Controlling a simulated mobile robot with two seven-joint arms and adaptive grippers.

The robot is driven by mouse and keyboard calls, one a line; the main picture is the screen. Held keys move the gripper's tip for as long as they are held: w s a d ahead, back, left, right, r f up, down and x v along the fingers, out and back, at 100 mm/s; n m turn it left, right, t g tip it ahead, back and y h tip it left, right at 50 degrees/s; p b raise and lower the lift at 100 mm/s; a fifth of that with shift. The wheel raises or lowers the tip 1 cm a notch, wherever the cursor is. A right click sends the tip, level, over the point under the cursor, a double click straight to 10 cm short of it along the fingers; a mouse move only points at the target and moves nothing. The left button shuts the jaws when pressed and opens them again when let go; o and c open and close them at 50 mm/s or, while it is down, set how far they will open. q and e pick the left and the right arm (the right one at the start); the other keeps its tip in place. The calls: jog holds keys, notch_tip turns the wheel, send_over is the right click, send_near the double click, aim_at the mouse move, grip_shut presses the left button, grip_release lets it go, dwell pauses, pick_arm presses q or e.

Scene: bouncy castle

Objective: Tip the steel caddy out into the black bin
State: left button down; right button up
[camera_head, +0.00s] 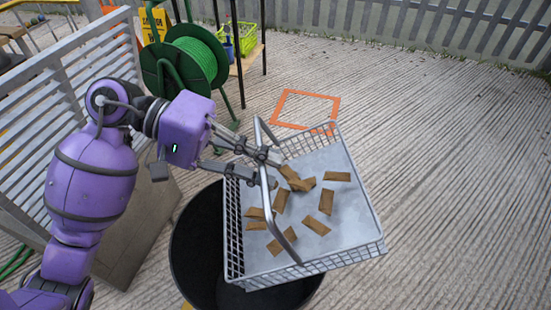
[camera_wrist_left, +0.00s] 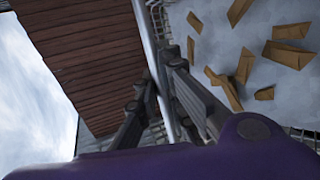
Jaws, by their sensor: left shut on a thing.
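The steel caddy (camera_head: 345,225) is a grey wire-sided basket with a flat grey floor and a hoop handle (camera_head: 265,190). Several brown pieces (camera_head: 326,201) lie scattered on its floor. My left gripper (camera_head: 268,157) is shut on the handle, and in the left wrist view its fingers (camera_wrist_left: 168,95) close around the bar. The caddy hangs over the right part of the round black bin (camera_head: 200,240), hiding much of its opening. The caddy looks slightly tilted. My right gripper is not in view.
An orange square outline (camera_head: 305,108) is marked on the ridged ground behind the caddy. A green hose reel (camera_head: 190,60) and a grey slatted panel (camera_head: 60,80) stand at the left. A pale fence (camera_head: 440,25) runs along the back. The ground at the right is clear.

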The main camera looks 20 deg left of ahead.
pick_arm(q)
jog(key=shift+s+a, duration=0.1)
jog(key=shift+a, duration=0.2)
jog(key=s+a+f+m+h+b, duration=0.2)
jog(key=a+h+b, duration=0.6)
jog(key=b, duration=0.8)
jog(key=shift+s+a+f+m+t, duration=0.3)
jog(key=shift+s+a+f, duration=0.25)
jog(key=shift+s+a, duration=0.7)
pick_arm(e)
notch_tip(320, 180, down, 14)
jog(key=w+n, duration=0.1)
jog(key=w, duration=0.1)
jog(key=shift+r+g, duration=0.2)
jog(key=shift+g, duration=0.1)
pick_arm(q)
jog(key=shift+w, duration=0.1)
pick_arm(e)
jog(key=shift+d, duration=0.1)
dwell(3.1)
